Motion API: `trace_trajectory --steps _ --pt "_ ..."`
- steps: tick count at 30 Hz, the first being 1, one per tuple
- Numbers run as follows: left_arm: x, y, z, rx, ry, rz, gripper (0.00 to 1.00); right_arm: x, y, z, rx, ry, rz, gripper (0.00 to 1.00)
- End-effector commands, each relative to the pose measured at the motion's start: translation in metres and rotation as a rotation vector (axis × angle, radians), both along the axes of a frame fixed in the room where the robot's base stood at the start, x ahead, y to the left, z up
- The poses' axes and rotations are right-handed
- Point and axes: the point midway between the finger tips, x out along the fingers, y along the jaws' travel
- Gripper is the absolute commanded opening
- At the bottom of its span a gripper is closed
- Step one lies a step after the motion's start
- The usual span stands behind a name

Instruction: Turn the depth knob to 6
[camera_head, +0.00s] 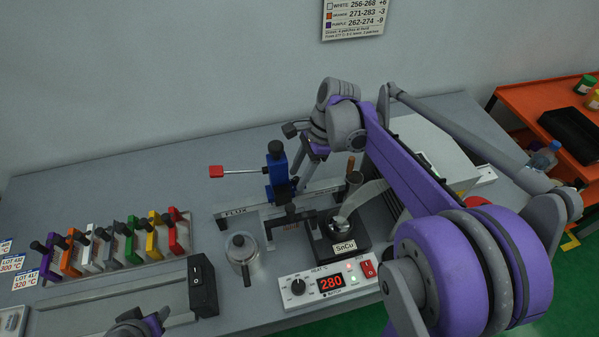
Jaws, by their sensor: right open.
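No readable depth label shows, so I cannot tell for sure which control is the depth knob. A blue upright unit (276,172) with a black knob on top (276,149) stands behind the solder pot, with a red-tipped lever (217,171) reaching left. My right gripper (303,150) is open, just right of the blue unit's top, apart from it as far as I can see. My wrist partly hides its fingers. A part of my left arm (135,327) shows at the bottom edge; its jaws cannot be made out.
The solder pot (338,252) labelled SnCu holds a ladle. A heat box (323,285) in front reads 280 and has a black knob (298,287). A metal lidded can (242,255) stands left. Coloured clamps (130,240) line a rack. The rear left bench is clear.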

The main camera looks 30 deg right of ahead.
Motion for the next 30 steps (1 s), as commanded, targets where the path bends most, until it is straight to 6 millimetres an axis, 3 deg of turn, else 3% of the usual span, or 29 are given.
trace_trajectory --steps 5,14,30 --pt "0.0001 0.0000 0.0002 0.000 0.000 0.000 0.50 0.0001 0.0000 0.0001 0.000 0.000 0.000 0.52" --pt "0.0000 0.0000 0.0001 0.000 0.000 0.000 0.50 0.0000 0.0000 0.0003 0.000 0.000 0.000 0.00" --pt "-0.0010 0.0000 -0.0026 0.000 0.002 0.000 0.50 0.0005 0.0001 -0.0003 0.000 0.002 0.073 0.00"
